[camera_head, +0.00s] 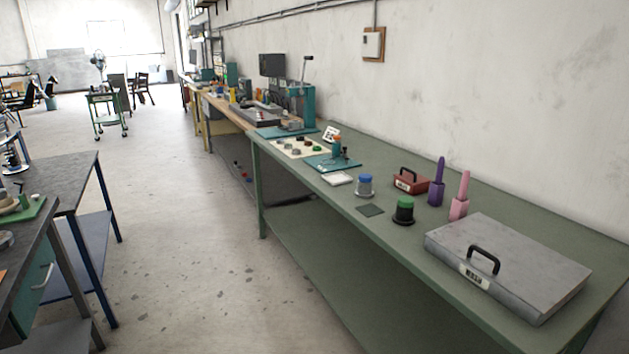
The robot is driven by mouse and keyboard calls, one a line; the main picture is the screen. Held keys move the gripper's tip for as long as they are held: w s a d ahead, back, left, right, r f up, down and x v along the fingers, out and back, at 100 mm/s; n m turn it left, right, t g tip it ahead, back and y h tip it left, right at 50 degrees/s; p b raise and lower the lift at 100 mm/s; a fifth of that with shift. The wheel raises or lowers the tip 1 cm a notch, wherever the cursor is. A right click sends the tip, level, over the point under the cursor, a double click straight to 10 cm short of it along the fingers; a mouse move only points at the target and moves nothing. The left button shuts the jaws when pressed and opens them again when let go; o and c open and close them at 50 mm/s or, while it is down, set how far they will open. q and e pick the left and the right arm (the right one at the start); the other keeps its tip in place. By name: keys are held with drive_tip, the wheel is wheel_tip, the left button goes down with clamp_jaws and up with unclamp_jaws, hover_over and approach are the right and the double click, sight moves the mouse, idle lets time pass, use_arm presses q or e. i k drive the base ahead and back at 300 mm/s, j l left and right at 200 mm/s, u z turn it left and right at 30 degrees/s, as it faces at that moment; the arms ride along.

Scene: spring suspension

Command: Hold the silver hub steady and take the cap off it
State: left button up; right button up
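What looks like the silver hub (365,192) stands upright on the long green workbench (330,195), with a blue cap (365,179) on top of it. A similar black hub (403,217) with a green cap (405,203) stands just to its right and nearer. Neither of my grippers is in view, and nothing touches the silver hub.
A dark green square pad (369,210) lies in front of the hubs. A large grey case (508,265), a pink tool (460,197), a purple tool (437,184) and a red box (410,181) stand to the right. The floor (200,240) beside the bench is clear.

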sight(364, 190)
drive_tip(key=i+j+u, duration=0.15)
drive_tip(key=i, duration=0.3)
drive_tip(key=i+u, duration=0.15)
drive_tip(key=i, duration=0.25)
